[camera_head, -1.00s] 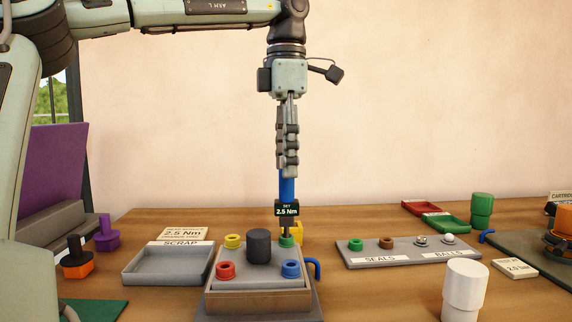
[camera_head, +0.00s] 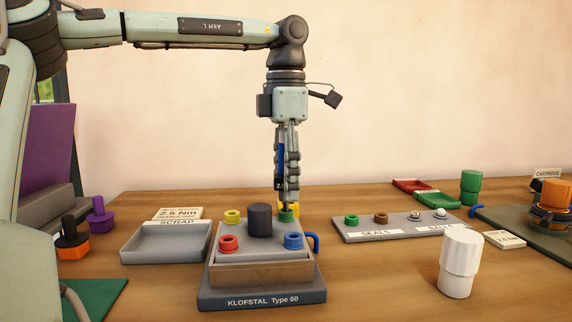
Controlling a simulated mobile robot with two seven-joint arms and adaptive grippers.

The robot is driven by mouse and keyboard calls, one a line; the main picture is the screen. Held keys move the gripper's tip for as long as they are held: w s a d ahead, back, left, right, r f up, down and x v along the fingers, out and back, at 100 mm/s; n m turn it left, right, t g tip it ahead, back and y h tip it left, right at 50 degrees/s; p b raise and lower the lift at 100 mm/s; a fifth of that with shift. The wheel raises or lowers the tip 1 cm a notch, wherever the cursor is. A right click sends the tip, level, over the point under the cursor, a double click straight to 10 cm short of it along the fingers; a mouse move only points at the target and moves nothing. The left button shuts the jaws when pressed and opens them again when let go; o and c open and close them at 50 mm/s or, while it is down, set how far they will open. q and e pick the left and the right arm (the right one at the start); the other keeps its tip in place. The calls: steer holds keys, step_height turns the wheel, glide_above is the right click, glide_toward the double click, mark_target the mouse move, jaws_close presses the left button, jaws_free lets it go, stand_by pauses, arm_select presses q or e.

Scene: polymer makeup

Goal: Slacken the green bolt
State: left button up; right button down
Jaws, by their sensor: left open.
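The green bolt (camera_head: 287,216) sits at the back right of the grey block (camera_head: 262,249), which is marked KLOFSTAL Type 60. A blue-handled driver (camera_head: 281,160) with a dark display stands upright above the green bolt, its lower end appearing to meet it. My left gripper (camera_head: 289,200) points straight down at the driver, fingertips low, just above the bolt. It is open. Its fingers hide much of the handle and display; I cannot tell whether they touch the driver. My right gripper is not in view.
A dark cylinder (camera_head: 260,220) and yellow (camera_head: 232,216), red (camera_head: 229,243) and blue (camera_head: 293,241) bolts stand on the block. The scrap tray (camera_head: 165,245) is left. The seals-and-balls rack (camera_head: 405,227) and a white cup-like piece (camera_head: 459,262) are right.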

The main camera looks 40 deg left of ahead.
arm_select(q)
steer(key=shift+f, duration=0.15)
jaws_close()
steer(key=shift+n, duration=1)
steer(key=shift+n+p, duration=0.3)
steer(key=shift+n, duration=1.5)
steer(key=shift+n, duration=0.9)
